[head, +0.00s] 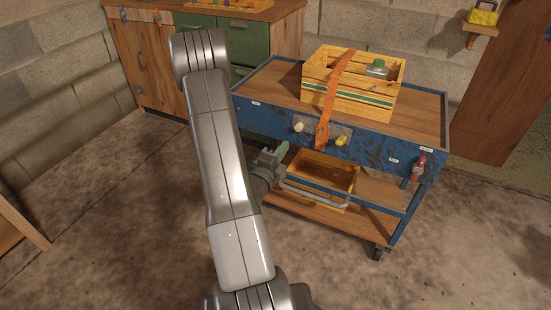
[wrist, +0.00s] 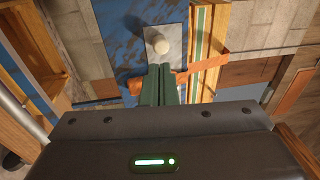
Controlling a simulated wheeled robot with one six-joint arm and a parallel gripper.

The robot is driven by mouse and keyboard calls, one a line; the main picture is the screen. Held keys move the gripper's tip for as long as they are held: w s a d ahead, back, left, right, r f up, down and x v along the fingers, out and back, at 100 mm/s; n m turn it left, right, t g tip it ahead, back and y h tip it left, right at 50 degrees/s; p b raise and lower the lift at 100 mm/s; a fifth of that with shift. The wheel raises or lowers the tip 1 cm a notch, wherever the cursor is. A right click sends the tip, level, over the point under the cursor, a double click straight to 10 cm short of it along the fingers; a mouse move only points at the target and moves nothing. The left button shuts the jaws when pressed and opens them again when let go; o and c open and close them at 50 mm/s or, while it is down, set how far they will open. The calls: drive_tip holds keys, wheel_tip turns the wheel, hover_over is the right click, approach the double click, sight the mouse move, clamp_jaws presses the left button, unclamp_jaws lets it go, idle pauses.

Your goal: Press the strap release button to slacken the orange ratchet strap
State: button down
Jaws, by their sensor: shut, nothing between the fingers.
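The orange strap (head: 337,85) runs over a slatted wooden crate (head: 318,92) on the blue cart and down to the cart's front side. A grey metal plate (wrist: 178,42) there carries a round off-white button (head: 299,127) left of the strap and a yellow knob (head: 341,140) right of it. My gripper (head: 283,147) is shut and empty, below and left of the off-white button. In the wrist view its green fingers (wrist: 159,72) point at this button (wrist: 161,46), with a small gap apparent; contact cannot be told. The strap (wrist: 205,67) passes behind the fingers.
The blue cart (head: 270,80) has a lower shelf with a wooden box (head: 322,172) and a grey handle bar (head: 313,197) at its front. A red-and-grey item (head: 418,167) hangs at the right corner. A cabinet (head: 143,55) stands behind; floor is clear in front.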

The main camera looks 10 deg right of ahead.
sight(297, 130)
drive_tip(key=x, duration=0.6)
drive_tip(key=shift+w+d, duration=0.2)
drive_tip(key=shift+w, duration=0.05)
